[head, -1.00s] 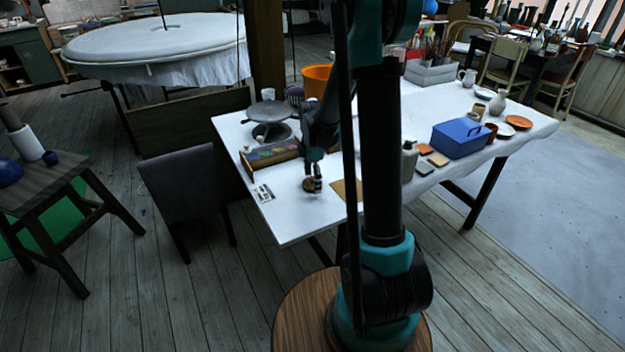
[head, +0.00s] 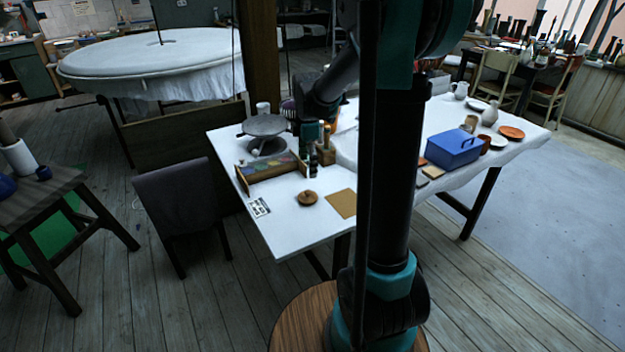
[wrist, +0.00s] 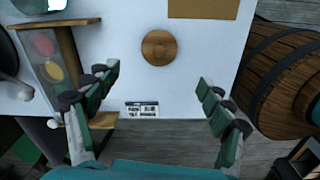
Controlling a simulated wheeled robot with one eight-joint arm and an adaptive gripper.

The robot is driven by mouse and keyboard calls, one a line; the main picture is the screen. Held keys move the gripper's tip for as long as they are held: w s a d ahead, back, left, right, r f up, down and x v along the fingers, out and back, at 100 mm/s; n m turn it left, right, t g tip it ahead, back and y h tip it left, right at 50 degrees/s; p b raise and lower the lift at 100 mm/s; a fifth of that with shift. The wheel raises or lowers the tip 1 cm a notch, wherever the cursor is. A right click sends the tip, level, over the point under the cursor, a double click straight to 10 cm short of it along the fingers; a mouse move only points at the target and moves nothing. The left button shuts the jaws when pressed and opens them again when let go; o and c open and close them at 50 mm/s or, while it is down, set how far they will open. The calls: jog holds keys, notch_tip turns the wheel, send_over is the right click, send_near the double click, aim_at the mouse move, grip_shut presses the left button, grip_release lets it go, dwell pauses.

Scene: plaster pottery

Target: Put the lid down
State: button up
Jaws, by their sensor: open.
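The lid (head: 307,198) is a round brown disc with a small raised knob. It lies knob up on the white table (head: 290,232), towards its near end. In the wrist view the lid (wrist: 159,47) lies apart from my fingers, above the gap between them. My gripper (wrist: 160,82) is open and empty, with its two fingers wide apart. In the head view my gripper (head: 312,160) is above the table, beyond the lid, and its fingertips are hard to make out there.
A brown square (head: 342,203) lies right of the lid, and a small printed card (head: 259,208) lies left. A wooden box of colours (head: 270,168) and a grey turntable (head: 264,126) stand behind. A blue box (head: 453,143) is further right. The table is bare around the lid.

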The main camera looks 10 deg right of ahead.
jog(key=s+d+f+m+t, duration=0.2)
jog(key=s+f+m, duration=0.1)
jog(key=s+m, duration=0.6)
jog(key=s+d+f+m+t, duration=0.2)
jog(key=s+f+m, duration=0.2)
jog(key=s+m, duration=0.6)
jog(key=s, duration=0.3)
jog(key=shift+f, duration=0.2)
jog(key=shift+w, duration=0.1)
